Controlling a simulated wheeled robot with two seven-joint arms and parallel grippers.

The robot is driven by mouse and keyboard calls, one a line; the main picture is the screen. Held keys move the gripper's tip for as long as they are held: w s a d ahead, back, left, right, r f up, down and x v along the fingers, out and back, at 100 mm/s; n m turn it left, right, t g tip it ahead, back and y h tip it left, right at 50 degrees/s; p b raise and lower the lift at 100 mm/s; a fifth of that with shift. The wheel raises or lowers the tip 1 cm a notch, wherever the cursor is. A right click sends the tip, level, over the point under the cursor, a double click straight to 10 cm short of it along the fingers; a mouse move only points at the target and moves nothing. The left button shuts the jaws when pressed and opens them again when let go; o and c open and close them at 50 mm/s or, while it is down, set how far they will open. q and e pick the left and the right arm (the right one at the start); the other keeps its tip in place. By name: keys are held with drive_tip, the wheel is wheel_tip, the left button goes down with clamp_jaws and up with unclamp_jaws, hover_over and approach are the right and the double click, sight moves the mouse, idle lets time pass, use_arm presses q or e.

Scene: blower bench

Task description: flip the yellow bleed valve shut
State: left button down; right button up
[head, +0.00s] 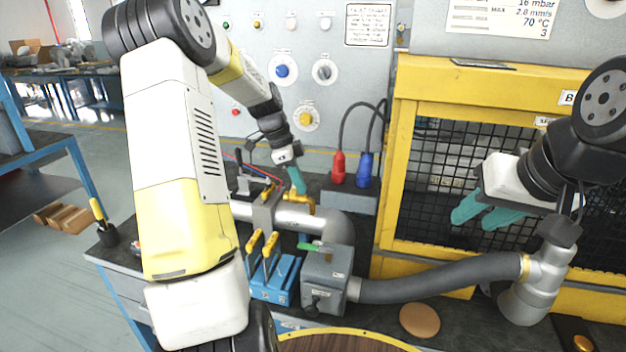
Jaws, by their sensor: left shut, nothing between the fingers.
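A yellow valve part (303,203), which looks like the bleed valve, sits on top of the silver pipe (318,220) at the back of the bench. My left gripper (299,189) points down at it with its teal fingers shut and nothing between them. The fingertips are at or just above the yellow part; I cannot tell whether they touch. The fingers partly hide the valve, so its lever angle is unclear. My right gripper (485,213) is open and empty in front of the yellow mesh cage, far right of the valve.
A blue block (275,279) with yellow-handled levers (262,243) and a grey box (327,276) with a green handle (315,248) stand in front of the pipe. A grey hose (440,280) runs right. Red (338,168) and blue (364,170) connectors stand behind.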

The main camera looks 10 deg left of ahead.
use_arm(q)
wheel_tip(320, 180, up, 9)
drive_tip(key=shift+d+r, duration=0.2)
drive_tip(key=shift+d, duration=0.1)
idle(0.5)
